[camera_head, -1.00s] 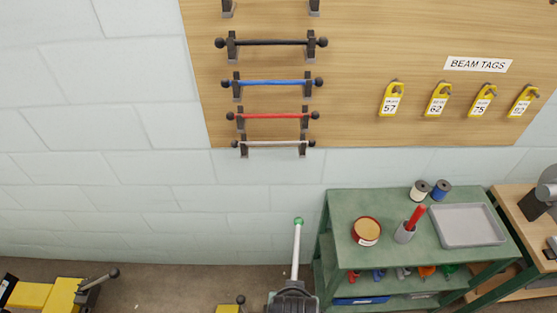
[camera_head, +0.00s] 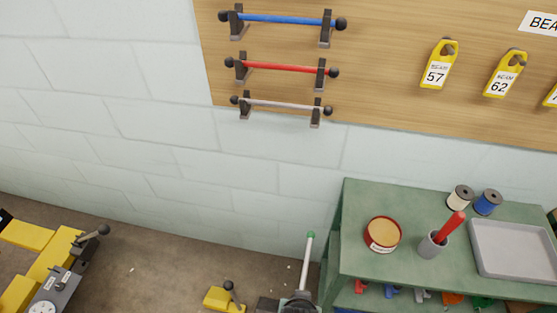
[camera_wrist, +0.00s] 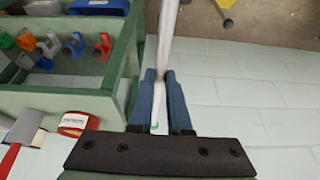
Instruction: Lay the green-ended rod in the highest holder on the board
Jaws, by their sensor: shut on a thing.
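The pale grey rod (camera_head: 306,262) has a green end (camera_head: 311,235) and stands nearly upright at the bottom of the head view, in front of the wall. My gripper (camera_head: 300,297) is shut on it, low in the picture. In the wrist view, the rod (camera_wrist: 167,35) passes between the two blue fingers of my gripper (camera_wrist: 160,75), its green end near the palm. On the wooden board (camera_head: 390,70), holders carry a blue rod (camera_head: 285,19), a red rod (camera_head: 285,67) and a pale rod (camera_head: 283,105). The highest holder is out of view now.
Yellow machinery (camera_head: 50,265) is at lower left. The wall between board and rod is clear.

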